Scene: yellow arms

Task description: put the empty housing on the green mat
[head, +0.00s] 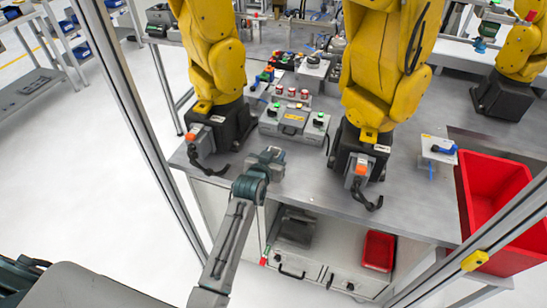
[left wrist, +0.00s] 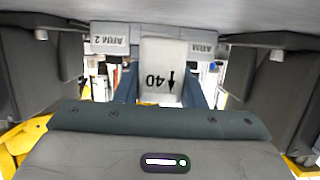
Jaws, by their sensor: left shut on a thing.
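My left gripper (head: 266,164) is over the front part of the steel table (head: 310,187), between the two front yellow arms. It is shut on a light grey block (left wrist: 160,66), boxy and marked "40" with an arrow, upside down in the left wrist view. The block sits between the two dark blue fingers in that view. In the head view it is small and partly covered by the gripper. I cannot tell whether it is the empty housing. I see no green mat in either view. My right gripper is not in view.
Yellow arms (head: 215,55) and (head: 385,75) stand on dark bases either side of my gripper. A control box (head: 291,124) with green buttons lies behind it. A red bin (head: 493,195) is at the right. A frame post (head: 125,90) stands left. Bare steel lies right of the gripper.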

